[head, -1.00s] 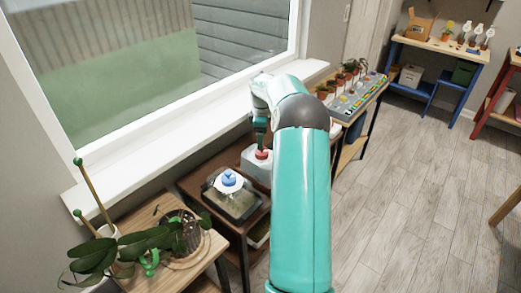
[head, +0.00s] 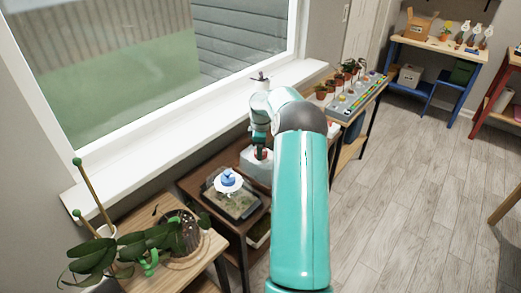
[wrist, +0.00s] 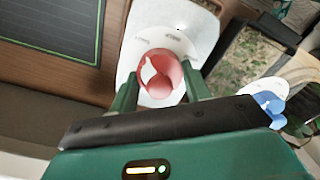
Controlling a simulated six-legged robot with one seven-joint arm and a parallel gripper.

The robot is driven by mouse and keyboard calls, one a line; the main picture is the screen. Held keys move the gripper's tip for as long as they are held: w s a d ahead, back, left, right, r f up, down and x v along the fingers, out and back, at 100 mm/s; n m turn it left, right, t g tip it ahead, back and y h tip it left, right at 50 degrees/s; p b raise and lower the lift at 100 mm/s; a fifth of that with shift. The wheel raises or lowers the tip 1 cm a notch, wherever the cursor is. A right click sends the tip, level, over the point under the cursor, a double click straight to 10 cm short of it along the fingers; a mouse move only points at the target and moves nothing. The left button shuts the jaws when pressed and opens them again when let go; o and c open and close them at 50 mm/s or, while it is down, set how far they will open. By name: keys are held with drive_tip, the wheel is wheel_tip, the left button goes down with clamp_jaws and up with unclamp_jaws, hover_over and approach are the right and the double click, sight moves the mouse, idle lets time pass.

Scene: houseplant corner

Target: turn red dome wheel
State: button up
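In the head view my gripper (head: 260,148) points down over the dome (head: 252,166) and hides most of the red wheel.
A second dome with a blue wheel (head: 228,177) stands close by on the same brown shelf (head: 197,185). The window sill (head: 215,122) runs behind. A potted plant (head: 180,232) stands on the wooden table at lower left.

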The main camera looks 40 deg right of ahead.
drive_tip(key=shift+m, duration=0.8)
drive_tip(key=m, duration=0.3)
drive_tip(key=shift+m, duration=0.4)
drive_tip(key=m, duration=0.4)
drive_tip(key=shift+m, duration=0.3)
drive_tip(key=m, duration=0.5)
drive_tip(key=shift+m, duration=2.5)
drive_tip(key=shift+d, duration=0.1)
drive_tip(key=o, duration=1)
